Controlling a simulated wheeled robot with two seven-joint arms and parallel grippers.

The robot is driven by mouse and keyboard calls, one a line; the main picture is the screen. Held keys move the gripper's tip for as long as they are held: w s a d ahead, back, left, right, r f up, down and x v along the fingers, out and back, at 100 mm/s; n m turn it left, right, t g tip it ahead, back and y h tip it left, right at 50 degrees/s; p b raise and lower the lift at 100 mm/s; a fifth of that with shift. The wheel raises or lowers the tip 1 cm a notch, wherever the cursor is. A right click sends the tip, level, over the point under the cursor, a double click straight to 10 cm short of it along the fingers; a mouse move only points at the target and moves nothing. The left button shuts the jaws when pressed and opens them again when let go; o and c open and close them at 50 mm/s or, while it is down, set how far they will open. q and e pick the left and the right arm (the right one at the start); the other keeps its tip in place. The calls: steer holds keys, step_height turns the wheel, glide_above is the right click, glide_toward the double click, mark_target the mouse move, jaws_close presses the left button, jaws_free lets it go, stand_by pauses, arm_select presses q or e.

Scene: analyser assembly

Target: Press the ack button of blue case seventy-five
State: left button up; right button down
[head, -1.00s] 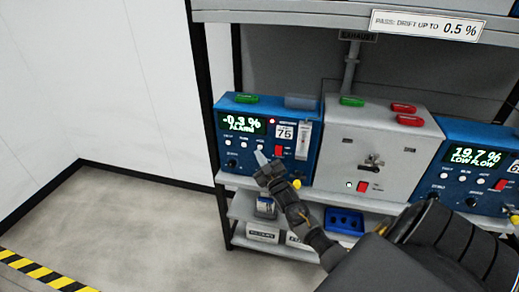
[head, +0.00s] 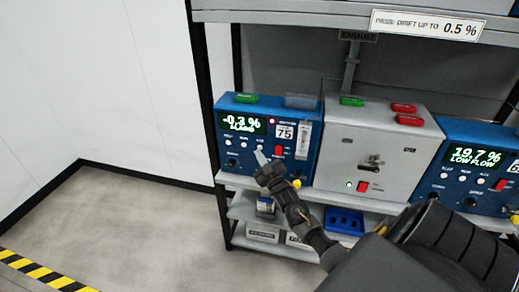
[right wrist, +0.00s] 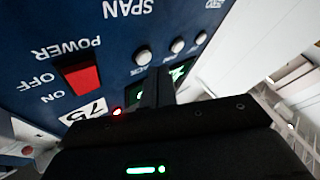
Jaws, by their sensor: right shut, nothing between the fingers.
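The blue case with the number 75 (head: 293,160) stands at the left end of the shelf. Its display (head: 243,124) reads -0.3 %, with a second line too blurred to read. Its ack button (head: 260,146) is the right one of three pale round buttons, and the right wrist view shows it upside down (right wrist: 143,57). My right gripper (head: 262,159) is shut and empty, its fingertips just below the ack button. In the right wrist view the fingers (right wrist: 157,82) end close beside the button; I cannot tell whether they touch the panel. My left gripper is out of view.
A red power switch (head: 279,150) sits right of the ack button. A grey case (head: 372,145) and another blue case (head: 452,185) stand to the right. A lower shelf holds a blue tray (head: 344,221). The floor at left is clear.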

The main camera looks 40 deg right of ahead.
steer(key=shift+w+d, duration=0.1)
steer(key=shift+d, duration=0.05)
steer(key=shift+w+d, duration=0.2)
steer(key=shift+w+d+b, duration=0.2)
steer(key=shift+d+b, duration=0.15)
steer(key=shift+b, duration=0.05)
stand_by(0.7)
steer(key=shift+s+a, duration=0.1)
steer(key=shift+a, duration=0.05)
steer(key=shift+s+a+p, duration=0.4)
steer(key=shift+a+p, duration=0.15)
stand_by(0.3)
